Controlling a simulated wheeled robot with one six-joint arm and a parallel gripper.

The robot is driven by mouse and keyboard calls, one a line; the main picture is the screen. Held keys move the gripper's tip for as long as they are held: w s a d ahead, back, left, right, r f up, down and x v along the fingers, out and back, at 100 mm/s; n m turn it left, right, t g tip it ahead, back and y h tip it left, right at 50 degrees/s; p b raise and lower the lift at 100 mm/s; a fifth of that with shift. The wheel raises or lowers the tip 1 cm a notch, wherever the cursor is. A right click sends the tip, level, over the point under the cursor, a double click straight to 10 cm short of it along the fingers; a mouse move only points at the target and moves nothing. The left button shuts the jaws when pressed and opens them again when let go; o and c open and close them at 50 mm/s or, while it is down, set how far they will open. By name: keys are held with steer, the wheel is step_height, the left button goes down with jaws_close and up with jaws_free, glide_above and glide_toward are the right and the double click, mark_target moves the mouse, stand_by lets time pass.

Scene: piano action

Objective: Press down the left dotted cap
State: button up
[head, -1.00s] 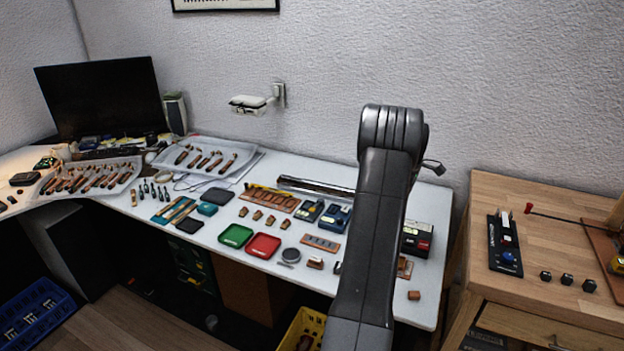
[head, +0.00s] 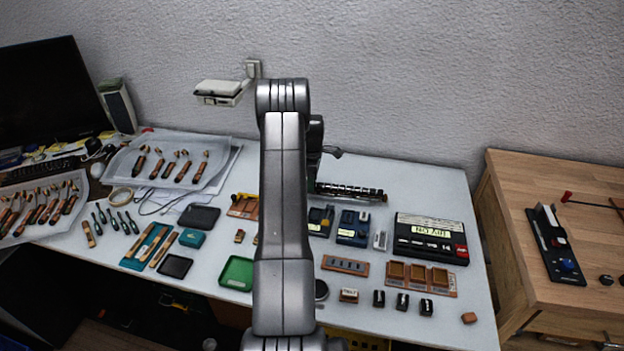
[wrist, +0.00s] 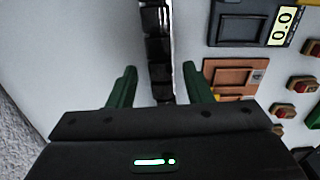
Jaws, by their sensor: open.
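Three small black caps with pale marks on top stand in a row at the front of the white table in the head view: the left cap (head: 378,298), the middle cap (head: 402,302) and the right cap (head: 426,306). The marks are too small to tell whether they are dots. In the wrist view my gripper (wrist: 158,72) is open and empty, its green fingers apart above a segmented black strip (wrist: 157,50). The arm hides the gripper in the head view. The caps do not clearly show in the wrist view.
A black box with a yellow label (head: 431,238) and a brown tray (head: 418,277) lie behind the caps. A small labelled block (head: 349,295) stands left of them. A wooden bench (head: 510,240) is at the right. The rough wall rises close behind the table.

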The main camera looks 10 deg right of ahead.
steer(key=shift+c, duration=0.3)
steer(key=c, duration=0.9)
steer(key=b, duration=0.1)
steer(key=t+b, duration=0.1)
steer(key=b, duration=0.1)
steer(key=shift+s+f, duration=0.2)
steer(key=shift+f, duration=0.15)
steer(key=t+b, duration=0.1)
steer(key=b, duration=0.1)
steer(key=shift+s+a+h+b, duration=0.1)
steer(key=shift+s+h+b, duration=0.1)
steer(key=shift+h+b, duration=0.2)
steer(key=shift+r+t+b, duration=0.1)
steer(key=shift+t+b, duration=0.3)
steer(key=shift+r, duration=0.1)
steer(key=o, duration=1)
steer(key=shift+c, duration=0.2)
steer(key=shift+s+r, duration=0.1)
steer(key=shift+r, duration=0.05)
